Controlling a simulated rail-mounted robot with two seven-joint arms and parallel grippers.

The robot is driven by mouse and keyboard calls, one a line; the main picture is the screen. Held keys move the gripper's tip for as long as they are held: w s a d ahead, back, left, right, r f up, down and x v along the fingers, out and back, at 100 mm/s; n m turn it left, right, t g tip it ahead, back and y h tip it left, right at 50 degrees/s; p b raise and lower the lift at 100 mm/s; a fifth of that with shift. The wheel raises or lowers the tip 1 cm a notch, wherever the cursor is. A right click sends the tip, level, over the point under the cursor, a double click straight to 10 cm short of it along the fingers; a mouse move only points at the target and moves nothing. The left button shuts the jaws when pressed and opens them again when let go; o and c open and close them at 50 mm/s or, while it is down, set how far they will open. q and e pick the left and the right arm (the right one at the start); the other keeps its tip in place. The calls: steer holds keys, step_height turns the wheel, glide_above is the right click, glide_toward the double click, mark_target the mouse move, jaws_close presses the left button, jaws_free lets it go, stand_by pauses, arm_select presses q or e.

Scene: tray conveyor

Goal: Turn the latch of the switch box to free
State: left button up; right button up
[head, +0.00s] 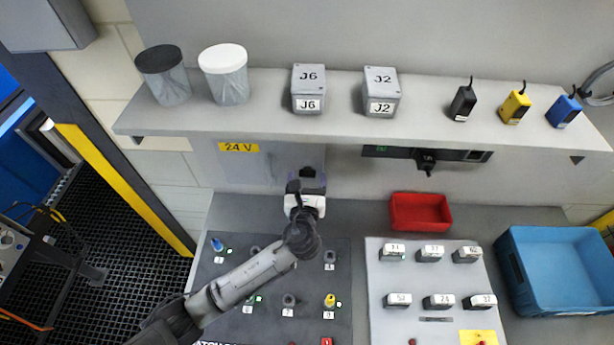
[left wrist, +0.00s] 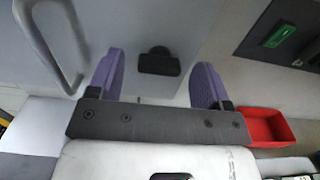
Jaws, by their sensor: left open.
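The grey switch box (head: 255,165) with a yellow 24 V label is set under the shelf; its front (left wrist: 150,25) fills the upper left of the left wrist view. The black latch (left wrist: 159,62) sits on that front, its wide bar lying level in the picture. My left gripper (head: 306,178) is at the box front, and its purple fingers (left wrist: 156,80) are open. The latch shows between the fingertips with clear gaps on both sides; I cannot tell how far ahead of them it is. My right gripper is not in view.
A grey handle (left wrist: 48,50) stands out left of the latch. The shelf (head: 240,117) with jars, boxes and plugs overhangs the gripper. A red bin (head: 420,211), a black socket strip (head: 455,154) and a blue crate (head: 560,270) are to the right. Control panels lie below.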

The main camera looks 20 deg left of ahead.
arm_select(q)
steer(key=shift+w+a, duration=0.1)
steer(key=shift+w, duration=0.25)
steer(key=c, duration=0.9)
